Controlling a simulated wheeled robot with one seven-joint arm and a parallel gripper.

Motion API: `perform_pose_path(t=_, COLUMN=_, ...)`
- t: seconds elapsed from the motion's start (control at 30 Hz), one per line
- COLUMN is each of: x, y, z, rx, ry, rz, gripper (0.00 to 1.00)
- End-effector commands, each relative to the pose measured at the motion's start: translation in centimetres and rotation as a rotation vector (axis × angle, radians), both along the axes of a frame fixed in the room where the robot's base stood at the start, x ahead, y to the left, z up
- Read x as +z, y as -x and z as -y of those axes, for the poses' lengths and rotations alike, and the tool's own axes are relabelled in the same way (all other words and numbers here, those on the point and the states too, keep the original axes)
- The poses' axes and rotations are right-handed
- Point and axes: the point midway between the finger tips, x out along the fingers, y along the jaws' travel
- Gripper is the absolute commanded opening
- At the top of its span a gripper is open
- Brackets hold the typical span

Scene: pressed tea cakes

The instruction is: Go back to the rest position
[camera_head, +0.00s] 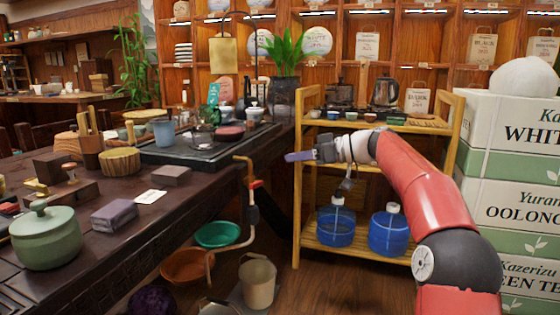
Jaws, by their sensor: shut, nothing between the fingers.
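My gripper (297,157) is at the end of my red and black arm, near the middle of the picture. It points left, with its bluish-grey fingers shut and empty. It is in the air between the dark tea table (130,245) and the wooden shelf rack (300,200), apart from the table's right edge in the picture. The arm reaches in from the lower right and hides part of the rack.
On the table are a green lidded pot (46,240), a purple block (114,215), a brown block (171,176) and a tea tray (205,150). Blue water jugs (335,228) stand low on the rack. Stacked tea boxes (512,160) crowd the right. Basins and a bucket (257,285) are on the floor.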

Motion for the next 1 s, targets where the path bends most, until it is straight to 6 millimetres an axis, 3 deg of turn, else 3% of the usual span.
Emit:
perform_pose_path(t=0.13, x=0.3, y=0.3, z=1.0, rx=0.000, ry=0.000, rz=0.001, gripper=0.00)
perform_pose_path(t=0.47, x=0.3, y=0.4, z=1.2, rx=0.001, ry=0.000, rz=0.000, gripper=0.00)
perform_pose_path(t=0.63, x=0.6, y=1.7, z=-0.1, rx=-0.014, ry=0.051, rz=-0.048, gripper=0.00)
perform_pose_path(t=0.77, x=0.3, y=5.3, z=-2.2, rx=-0.082, ry=0.183, rz=-0.174, gripper=0.00)
perform_pose_path(t=0.83, x=-0.2, y=8.1, z=-2.8, rx=-0.147, ry=0.273, rz=-0.255, gripper=0.00)
perform_pose_path(t=1.0, x=-2.0, y=15.7, z=-2.0, rx=-0.353, ry=0.461, rz=-0.416, gripper=0.00)
